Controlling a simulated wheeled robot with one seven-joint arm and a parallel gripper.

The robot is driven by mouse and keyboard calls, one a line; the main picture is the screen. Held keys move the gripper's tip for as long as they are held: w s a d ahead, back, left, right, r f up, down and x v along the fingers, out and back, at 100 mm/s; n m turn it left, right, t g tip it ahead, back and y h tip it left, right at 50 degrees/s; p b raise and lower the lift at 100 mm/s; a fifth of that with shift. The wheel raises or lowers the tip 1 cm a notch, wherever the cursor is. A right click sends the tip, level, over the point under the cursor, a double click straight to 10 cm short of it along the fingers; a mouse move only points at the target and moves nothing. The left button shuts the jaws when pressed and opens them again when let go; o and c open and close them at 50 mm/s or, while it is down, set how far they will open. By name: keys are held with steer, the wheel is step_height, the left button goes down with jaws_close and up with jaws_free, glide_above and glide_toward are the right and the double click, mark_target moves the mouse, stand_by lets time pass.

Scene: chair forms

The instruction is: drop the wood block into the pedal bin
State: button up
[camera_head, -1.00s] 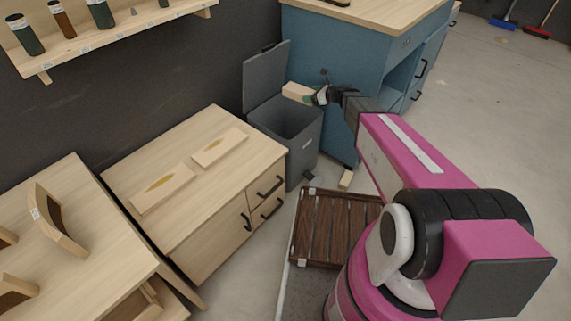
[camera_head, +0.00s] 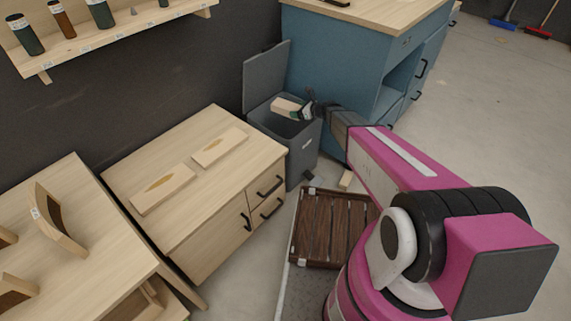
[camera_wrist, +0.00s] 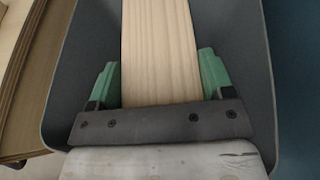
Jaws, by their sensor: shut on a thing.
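The wood block (camera_head: 286,107) is a pale piece held by my gripper (camera_head: 304,112), which is shut on it. The block is over the mouth of the grey pedal bin (camera_head: 296,152), whose lid (camera_head: 265,72) stands open at the back. In the wrist view the block (camera_wrist: 160,50) lies between the two green fingers of my gripper (camera_wrist: 160,85), and the bin's rim and inner walls (camera_wrist: 235,40) surround it. The block's far end runs out of the top of the wrist view. The bin's floor is hidden.
A wooden cabinet (camera_head: 215,190) with two flat wood pieces on top stands left of the bin. A blue workbench (camera_head: 335,60) stands close behind and to the right.

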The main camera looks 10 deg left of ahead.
steer(key=shift+f, duration=0.4)
steer(key=o, duration=1.1)
steer(key=shift+c, duration=0.2)
steer(key=v, duration=1.1)
